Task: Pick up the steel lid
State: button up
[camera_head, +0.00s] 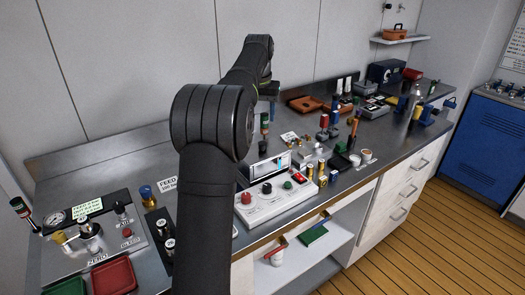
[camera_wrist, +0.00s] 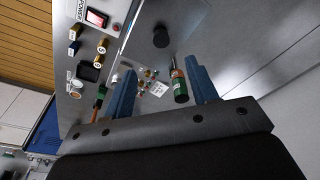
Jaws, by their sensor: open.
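I cannot pick out the steel lid for certain in either view. A shiny steel piece (camera_head: 88,226) sits on the panel at the far left in the head view, and I cannot tell whether it is the lid. My gripper (camera_wrist: 162,88) shows in the wrist view with its two blue fingers apart. A green and dark cylinder with a thin reddish tip (camera_wrist: 180,82) appears between the fingers in the picture. I cannot tell its distance from them. In the head view my arm hides part of the bench.
A white control box (camera_head: 275,203) with knobs stands at the bench's front edge. Red (camera_head: 113,276) and green trays sit at the lower left. Tools, small cups (camera_head: 366,155) and a brown tray (camera_head: 305,103) crowd the right. Bare bench (camera_head: 110,160) shows at the back left.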

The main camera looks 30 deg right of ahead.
send_over(262, 143)
jog(key=s+a, duration=0.1)
jog(key=f, duration=0.6)
jog(key=shift+s+f, duration=0.2)
jog(key=shift+f, duration=0.2)
jog(key=shift+w+d+f, duration=0.15)
jog(key=shift+f, duration=0.75)
jog(key=shift+w+d+f, duration=0.15)
jog(key=shift+w+f, duration=0.05)
jog(key=shift+f, duration=0.65)
jog(key=shift+w+d+f, duration=0.15)
jog(key=shift+f, duration=0.75)
jog(key=shift+c, duration=0.4)
jog(key=c, duration=1.1)
